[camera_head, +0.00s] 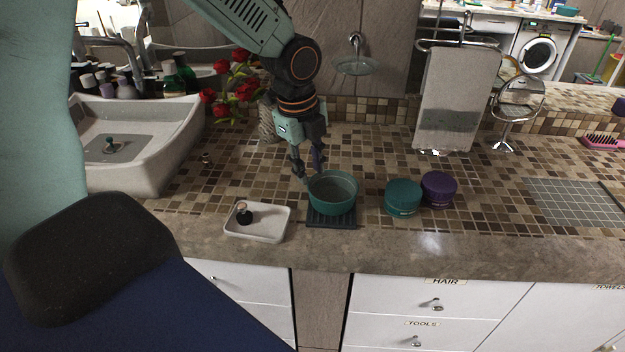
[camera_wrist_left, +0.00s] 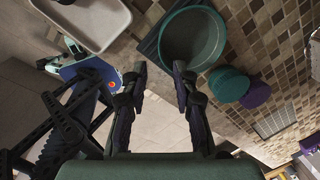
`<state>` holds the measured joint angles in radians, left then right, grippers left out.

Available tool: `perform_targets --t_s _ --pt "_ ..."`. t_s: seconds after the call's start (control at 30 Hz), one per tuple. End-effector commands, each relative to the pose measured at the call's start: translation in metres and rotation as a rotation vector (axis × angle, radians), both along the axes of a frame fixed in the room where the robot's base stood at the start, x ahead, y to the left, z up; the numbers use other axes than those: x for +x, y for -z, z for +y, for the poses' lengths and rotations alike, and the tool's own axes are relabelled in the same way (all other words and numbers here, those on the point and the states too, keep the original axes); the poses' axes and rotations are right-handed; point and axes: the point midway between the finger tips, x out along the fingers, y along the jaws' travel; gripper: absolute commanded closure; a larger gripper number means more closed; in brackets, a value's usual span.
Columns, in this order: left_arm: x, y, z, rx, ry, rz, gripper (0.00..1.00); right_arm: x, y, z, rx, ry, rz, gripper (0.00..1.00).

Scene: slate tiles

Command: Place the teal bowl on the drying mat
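The teal bowl (camera_head: 333,207) stands upright and empty on a dark ribbed mat (camera_head: 331,222), which looks like the drying mat. The mat's front edge shows below the bowl. My left gripper (camera_head: 308,173) points down at the bowl's left back rim. In the left wrist view the bowl (camera_wrist_left: 192,38) lies just beyond the fingertips, with a corner of the mat (camera_wrist_left: 149,43) beside it. The left gripper's fingers (camera_wrist_left: 160,72) are apart with nothing between them. Whether a fingertip touches the rim, I cannot tell.
A white tray (camera_head: 272,229) holding a small dark item is left of the mat. A teal lidded jar (camera_head: 403,198) and a purple one (camera_head: 438,189) stand right of the bowl. A sink (camera_head: 150,165) and red flowers (camera_head: 247,88) are at left. A grey grid panel (camera_head: 575,203) lies far right.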

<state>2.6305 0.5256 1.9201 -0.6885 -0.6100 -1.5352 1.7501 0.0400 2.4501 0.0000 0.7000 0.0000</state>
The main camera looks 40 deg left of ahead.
Motion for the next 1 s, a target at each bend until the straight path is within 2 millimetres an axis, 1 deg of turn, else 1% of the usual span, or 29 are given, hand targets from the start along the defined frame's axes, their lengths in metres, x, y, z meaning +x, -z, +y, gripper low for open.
perform_targets --t_s 0.03,0.2,0.73,0.93,1.0 --pt "0.0 -0.009 0.0 -0.001 0.0 -0.003 0.72 0.0 -0.002 0.0 0.0 0.0 0.0 0.44" --pt "-0.003 -0.021 0.001 -0.001 0.0 -0.001 0.72 0.0 -0.003 0.0 0.0 0.0 0.0 0.44" --pt "-0.004 -0.022 0.001 -0.001 0.0 0.001 0.72 0.0 -0.003 0.0 0.0 0.0 0.0 0.44" --pt "-0.004 -0.022 0.001 -0.001 0.0 0.001 0.72 0.0 -0.003 0.0 0.0 0.0 0.0 0.6" --pt "-0.004 -0.022 0.001 -0.001 0.0 0.001 0.72 0.0 -0.003 0.0 0.0 0.0 0.0 0.62"
